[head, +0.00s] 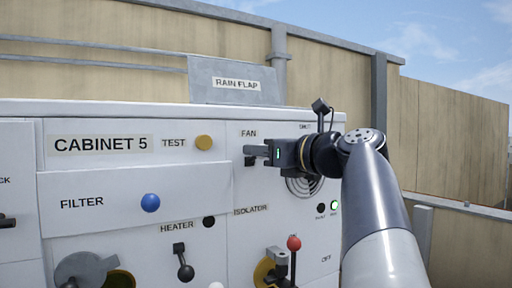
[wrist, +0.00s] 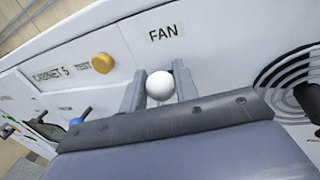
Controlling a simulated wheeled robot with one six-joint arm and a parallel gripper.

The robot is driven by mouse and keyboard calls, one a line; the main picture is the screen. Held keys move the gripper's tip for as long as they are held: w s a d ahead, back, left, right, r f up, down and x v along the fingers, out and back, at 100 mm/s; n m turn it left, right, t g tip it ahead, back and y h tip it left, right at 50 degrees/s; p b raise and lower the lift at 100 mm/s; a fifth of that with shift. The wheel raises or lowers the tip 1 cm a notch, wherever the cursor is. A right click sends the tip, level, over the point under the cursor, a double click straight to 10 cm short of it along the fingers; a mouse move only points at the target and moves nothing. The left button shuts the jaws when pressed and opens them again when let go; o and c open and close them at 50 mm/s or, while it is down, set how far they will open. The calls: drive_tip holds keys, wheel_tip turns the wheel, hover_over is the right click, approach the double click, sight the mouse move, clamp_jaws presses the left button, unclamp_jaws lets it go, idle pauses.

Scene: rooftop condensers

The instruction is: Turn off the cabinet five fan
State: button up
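The FAN control is on the white front of cabinet 5 (head: 105,143), below the FAN label (head: 248,133). Its round white knob (wrist: 159,85) shows in the wrist view, between my two fingertips. My gripper (head: 258,150) reaches it from the right. The fingers appear to touch the knob on both sides, so it looks shut on it. In the head view the fingers hide the white knob, and only a dark part of the control (head: 250,161) shows below them. Its position markings are mostly hidden.
A yellow TEST button (head: 204,142) is left of the gripper. A blue FILTER knob (head: 150,203), a black HEATER lever (head: 184,262) and a red-knobbed ISOLATOR lever (head: 293,244) sit lower. A round vent grille (head: 303,187) is partly behind my arm. A green light (head: 334,205) is lit.

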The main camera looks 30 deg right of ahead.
clamp_jaws()
drive_tip(key=shift+f, duration=0.1)
drive_tip(key=b, duration=0.2)
drive_tip(key=f+t+b, duration=0.1)
drive_tip(key=b, duration=0.1)
drive_tip(key=shift+s+f+n+t+y, duration=0.2)
drive_tip(key=shift+f+n+t+y, duration=0.05)
drive_tip(key=shift+n+t+y, duration=0.05)
wheel_tip(320, 180, down, 4)
drive_tip(key=n+t+y+b, duration=0.4)
drive_tip(key=t+y+b, duration=0.1)
drive_tip(key=b, duration=1.2)
drive_tip(key=shift+r+t, duration=0.15)
drive_tip(key=shift+t, duration=0.35)
drive_tip(key=shift+r+n+y+b, duration=0.1)
drive_tip(key=shift+n+y+b, duration=0.3)
drive_tip(key=shift+y, duration=0.1)
drive_tip(key=o, duration=0.5)
unclamp_jaws()
drive_tip(key=shift+w, duration=0.15)
